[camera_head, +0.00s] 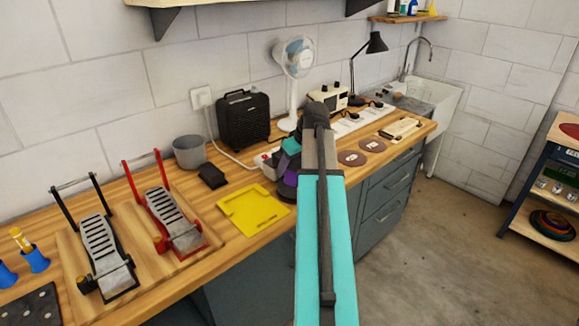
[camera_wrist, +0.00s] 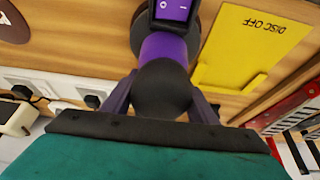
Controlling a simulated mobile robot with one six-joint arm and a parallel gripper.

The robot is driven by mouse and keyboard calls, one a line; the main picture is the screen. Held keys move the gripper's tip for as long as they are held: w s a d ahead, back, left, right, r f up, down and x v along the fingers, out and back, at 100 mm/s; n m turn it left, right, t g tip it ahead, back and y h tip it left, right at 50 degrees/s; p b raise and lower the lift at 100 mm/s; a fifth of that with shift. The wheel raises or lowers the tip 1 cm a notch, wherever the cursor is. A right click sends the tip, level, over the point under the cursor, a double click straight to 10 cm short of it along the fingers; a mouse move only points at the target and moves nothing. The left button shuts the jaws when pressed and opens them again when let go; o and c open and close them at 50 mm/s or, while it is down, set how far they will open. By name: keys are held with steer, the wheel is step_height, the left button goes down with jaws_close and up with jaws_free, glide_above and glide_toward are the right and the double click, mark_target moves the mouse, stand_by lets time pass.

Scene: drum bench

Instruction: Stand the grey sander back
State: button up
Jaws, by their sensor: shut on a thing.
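My gripper (camera_wrist: 161,92) is shut on a purple and black sander (camera_wrist: 163,48). A finger lies on each side of its black rounded end. A switch shows on its purple body, with a dark round part behind. In the head view the purple sander (camera_head: 288,187) is near the bench's front edge, right of the yellow plate, partly hidden by my arm. I cannot tell whether it touches the bench. No plainly grey sander shows in either view.
A yellow plate (camera_head: 253,208) marked DISC OFF (camera_wrist: 240,50) lies beside the sander. Brown discs (camera_head: 352,158) lie on the bench further right. A white power strip (camera_head: 350,122), black speaker (camera_head: 243,119), fan (camera_head: 297,60), grey bin (camera_head: 188,152) and two pedals (camera_head: 173,218) stand around.

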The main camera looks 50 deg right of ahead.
mark_target(300, 159)
steer(key=shift+s+a+f, duration=0.1)
steer(key=shift+s+f, duration=0.1)
steer(key=shift+f, duration=0.3)
steer(key=o, duration=1)
steer(key=shift+f, duration=0.15)
steer(key=o, duration=0.4)
steer(key=shift+f, duration=0.1)
steer(key=shift+w+r, duration=0.15)
steer(key=shift+r, duration=0.95)
steer(key=b+v, duration=0.1)
steer(key=v, duration=1)
steer(key=shift+r, duration=0.3)
